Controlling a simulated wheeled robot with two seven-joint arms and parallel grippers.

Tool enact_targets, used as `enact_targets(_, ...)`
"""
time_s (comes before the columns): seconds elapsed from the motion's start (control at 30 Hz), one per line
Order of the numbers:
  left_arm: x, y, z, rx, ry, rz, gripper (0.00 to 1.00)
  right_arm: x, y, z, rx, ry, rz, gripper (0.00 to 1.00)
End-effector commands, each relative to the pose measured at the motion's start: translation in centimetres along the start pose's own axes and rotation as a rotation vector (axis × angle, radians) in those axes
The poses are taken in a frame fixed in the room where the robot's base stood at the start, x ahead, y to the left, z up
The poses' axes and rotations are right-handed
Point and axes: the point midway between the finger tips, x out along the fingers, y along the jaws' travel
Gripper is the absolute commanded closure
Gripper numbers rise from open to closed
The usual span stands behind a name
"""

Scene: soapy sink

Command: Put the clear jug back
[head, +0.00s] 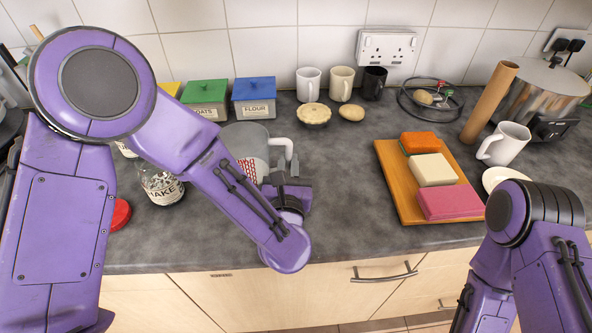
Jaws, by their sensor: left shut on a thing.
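The clear jug (244,142) is a grey see-through vessel with red markings and a pale handle (283,147). It is upright at the left middle of the counter, partly hidden behind my left forearm. My left gripper (291,165) is at the handle side of the jug and shut on it. The fingertips are small and partly hidden by my wrist. I cannot tell whether the jug's base touches the counter. My right arm comes in at the lower right, and its gripper is not visible.
A green tin (205,99) and blue flour tin (254,97) stand behind the jug; a labelled glass jar (160,185) is left of it. A wooden board (402,206) holds coloured blocks. The counter's middle (330,190) is clear.

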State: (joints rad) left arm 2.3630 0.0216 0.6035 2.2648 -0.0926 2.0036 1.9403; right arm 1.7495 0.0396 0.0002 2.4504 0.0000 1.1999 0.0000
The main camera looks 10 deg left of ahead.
Motion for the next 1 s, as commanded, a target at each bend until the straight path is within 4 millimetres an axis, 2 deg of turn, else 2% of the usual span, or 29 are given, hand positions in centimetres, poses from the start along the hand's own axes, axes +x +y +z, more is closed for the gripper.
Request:
enact_targets(0.03,0.0,0.2,-0.6,0.001,-0.002,0.004,1.00,0.5,0.0,0.2,0.000,0.000,0.000,0.57)
enact_targets(0.23,0.0,0.5,-0.4,-0.002,-0.001,0.010,1.00,0.2,0.0,0.0,0.001,0.001,0.000,0.57)
enact_targets(0.4,0.0,0.4,-0.9,-0.002,-0.001,0.009,1.00,0.7,-0.1,0.3,0.001,0.001,0.000,0.57)
enact_targets(0.43,0.0,0.4,-0.8,-0.002,0.000,0.009,0.77,0.6,-0.1,0.2,0.001,0.001,0.000,0.57)
enact_targets(0.5,0.0,0.3,-0.7,-0.001,0.000,0.007,0.58,0.6,-0.1,0.2,0.001,0.001,0.000,0.57)
enact_targets(0.77,0.0,0.2,-0.7,-0.001,0.000,0.005,0.58,0.5,-0.1,0.2,0.001,0.001,0.000,0.57)
enact_targets(0.87,-0.1,0.2,0.1,-0.001,-0.001,0.004,0.58,-0.2,0.0,-0.1,0.001,0.001,0.000,0.57)
enact_targets(1.0,-3.1,0.2,-0.7,-0.001,0.000,0.002,0.58,1.3,-0.1,0.5,0.001,0.001,0.000,0.57)
